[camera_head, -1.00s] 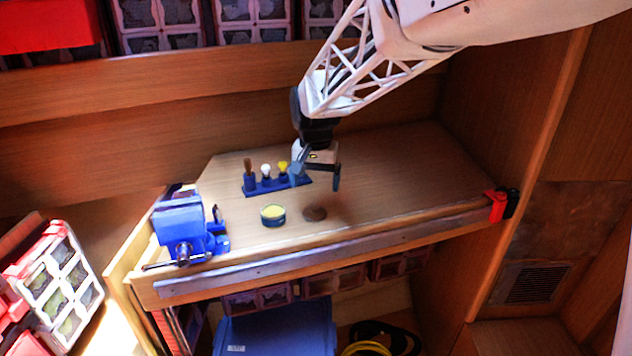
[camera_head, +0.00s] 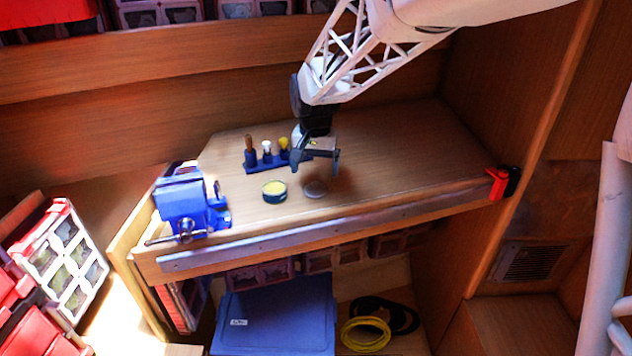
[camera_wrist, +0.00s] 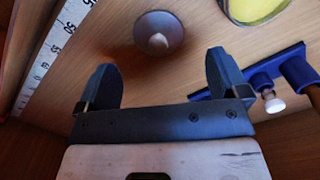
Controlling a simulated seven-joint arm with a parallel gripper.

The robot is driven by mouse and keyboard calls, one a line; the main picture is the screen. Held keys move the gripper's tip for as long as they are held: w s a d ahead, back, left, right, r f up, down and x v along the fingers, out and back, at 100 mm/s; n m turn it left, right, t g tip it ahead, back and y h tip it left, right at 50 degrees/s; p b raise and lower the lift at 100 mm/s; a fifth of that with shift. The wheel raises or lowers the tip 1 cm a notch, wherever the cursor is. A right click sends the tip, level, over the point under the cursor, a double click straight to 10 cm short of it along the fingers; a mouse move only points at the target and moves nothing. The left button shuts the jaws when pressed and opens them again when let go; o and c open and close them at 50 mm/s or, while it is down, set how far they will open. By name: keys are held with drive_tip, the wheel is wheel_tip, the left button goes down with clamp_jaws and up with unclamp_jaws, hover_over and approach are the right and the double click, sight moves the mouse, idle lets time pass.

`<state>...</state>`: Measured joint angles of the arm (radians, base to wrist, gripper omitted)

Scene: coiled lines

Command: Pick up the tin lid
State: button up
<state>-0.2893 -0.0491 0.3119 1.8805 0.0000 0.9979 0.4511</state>
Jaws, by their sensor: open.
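The tin lid (camera_head: 315,189) is a small round grey-brown disc lying on the wooden bench, right of a round tin (camera_head: 274,191) with yellow contents. In the wrist view the lid (camera_wrist: 159,33) shows a pale knob at its middle, and it lies ahead of the fingertips, apart from them. My gripper (camera_head: 316,170) is open and empty above the bench, just behind and over the lid. In the wrist view both fingers of my gripper (camera_wrist: 163,75) are spread wide with nothing between them. The tin (camera_wrist: 255,8) is cut off at the top right there.
A blue rack (camera_head: 270,162) with several small tools stands behind the tin, close to the gripper. A blue vise (camera_head: 185,212) is at the bench's left end. A metal ruler strip (camera_head: 330,229) runs along the front edge.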

sight(316, 182)
drive_tip(key=shift+s+d+f, duration=0.1)
drive_tip(key=shift+f, duration=2.5)
drive_tip(key=c, duration=1)
